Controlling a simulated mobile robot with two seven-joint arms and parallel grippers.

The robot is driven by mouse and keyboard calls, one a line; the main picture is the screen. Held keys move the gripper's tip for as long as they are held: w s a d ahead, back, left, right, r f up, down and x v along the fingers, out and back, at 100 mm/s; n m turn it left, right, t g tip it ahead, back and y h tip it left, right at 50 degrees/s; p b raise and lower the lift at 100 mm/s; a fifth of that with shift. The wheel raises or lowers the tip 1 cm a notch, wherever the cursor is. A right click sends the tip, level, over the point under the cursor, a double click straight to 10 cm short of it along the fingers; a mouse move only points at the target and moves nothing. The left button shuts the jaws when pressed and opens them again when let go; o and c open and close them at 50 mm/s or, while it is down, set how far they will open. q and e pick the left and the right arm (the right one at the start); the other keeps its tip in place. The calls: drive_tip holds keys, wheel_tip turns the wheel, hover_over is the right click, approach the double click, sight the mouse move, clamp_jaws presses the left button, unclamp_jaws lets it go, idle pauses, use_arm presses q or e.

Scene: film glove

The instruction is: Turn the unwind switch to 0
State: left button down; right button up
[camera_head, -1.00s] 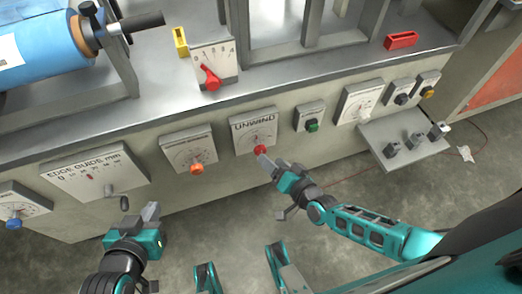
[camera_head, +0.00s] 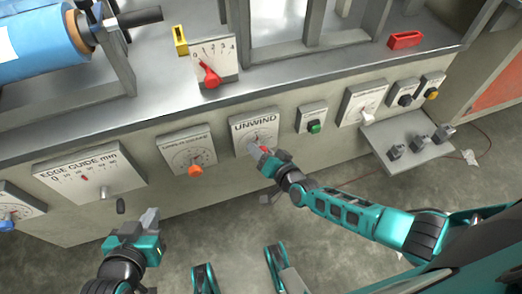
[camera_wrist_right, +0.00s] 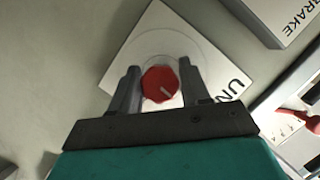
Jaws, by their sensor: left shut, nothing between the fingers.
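The unwind switch is a red round knob with a pale pointer line (camera_wrist_right: 160,84) on a pale square plate labelled UNWIND (camera_head: 254,125). My right gripper (camera_wrist_right: 161,84) is at the knob, one grey finger on each side of it. In the right wrist view the fingers look very close to the knob's sides; I cannot tell whether they press on it. The pointer line runs toward the lower right there. The plate looks turned in that view, and its 0 mark cannot be read. My left gripper (camera_head: 150,217) is shut and empty, low at the left, away from the panel.
An orange-knob plate (camera_head: 188,153) and the edge guide plate (camera_head: 90,172) are left of the unwind plate. A green button box (camera_head: 313,119) and the brake plate (camera_head: 364,102) are to its right. A small shelf (camera_head: 408,150) juts out at the right.

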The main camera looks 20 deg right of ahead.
drive_tip(key=c, duration=0.6)
drive_tip(key=shift+r+h+p, duration=0.15)
drive_tip(key=shift+h+p, duration=0.15)
drive_tip(key=shift+p, duration=0.25)
drive_tip(key=shift+c, duration=0.2)
drive_tip(key=shift+n, duration=0.3)
drive_tip(key=o, duration=1)
drive_tip(key=shift+o, duration=0.2)
drive_tip(key=shift+s, duration=0.1)
